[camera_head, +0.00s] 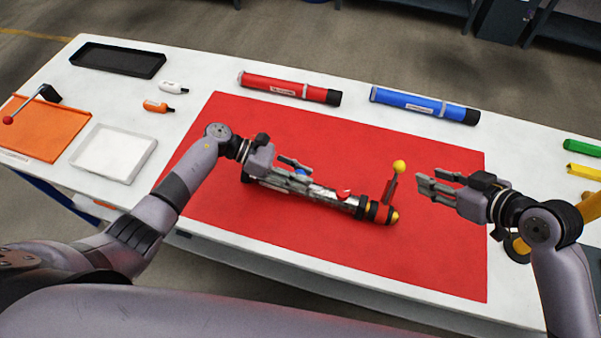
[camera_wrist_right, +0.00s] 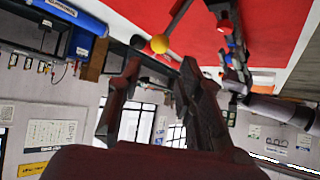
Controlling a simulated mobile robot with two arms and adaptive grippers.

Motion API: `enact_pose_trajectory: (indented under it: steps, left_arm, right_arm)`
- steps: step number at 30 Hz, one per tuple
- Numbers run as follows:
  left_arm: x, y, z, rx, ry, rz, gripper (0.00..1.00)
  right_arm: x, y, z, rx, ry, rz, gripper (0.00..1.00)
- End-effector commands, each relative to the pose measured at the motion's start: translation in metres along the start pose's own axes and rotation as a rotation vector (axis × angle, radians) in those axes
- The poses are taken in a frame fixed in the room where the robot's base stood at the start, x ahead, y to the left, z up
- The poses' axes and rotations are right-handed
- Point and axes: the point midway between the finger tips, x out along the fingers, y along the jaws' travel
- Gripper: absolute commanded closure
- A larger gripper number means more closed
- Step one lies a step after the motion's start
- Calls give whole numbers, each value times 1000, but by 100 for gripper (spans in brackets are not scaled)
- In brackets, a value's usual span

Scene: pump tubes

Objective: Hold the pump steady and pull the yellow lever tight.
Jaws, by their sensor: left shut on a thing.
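The pump (camera_head: 325,194) is a long silver and dark tube lying on the red mat (camera_head: 270,130), with a red and dark collar at its right end. A lever with a yellow ball knob (camera_head: 399,167) stands up from that end. My left gripper (camera_head: 300,168) is shut on the pump near its left end and hides part of it. My right gripper (camera_head: 422,185) is open and empty, just right of the lever and apart from it. In the right wrist view the yellow knob (camera_wrist_right: 160,44) shows beyond the open fingers (camera_wrist_right: 160,70).
A red tube (camera_head: 288,86) and a blue tube (camera_head: 424,104) lie behind the mat. A black tray (camera_head: 118,58), a white tray (camera_head: 112,150), an orange board (camera_head: 45,128) and small bottles are at the left. Green and yellow items (camera_head: 582,149) lie at the right edge.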

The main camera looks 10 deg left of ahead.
Motion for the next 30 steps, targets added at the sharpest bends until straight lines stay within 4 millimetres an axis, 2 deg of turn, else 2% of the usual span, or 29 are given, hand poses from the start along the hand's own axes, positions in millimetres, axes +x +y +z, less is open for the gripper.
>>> enact_pose_trajectory:
  steps: [12,22,26,30]
  left_arm:
    - [0,0,0,1,0,1,100]
    - [0,0,0,1,0,1,100]
    - [0,0,0,1,0,1,100]
    - [0,0,0,1,0,1,100]
  right_arm:
    - [0,0,0,0,0,0,67]
    - [1,1,1,15,-1,-4,88]
    - [10,9,10,125,-7,-40,97]
    - [27,25,28,389,-7,-128,100]
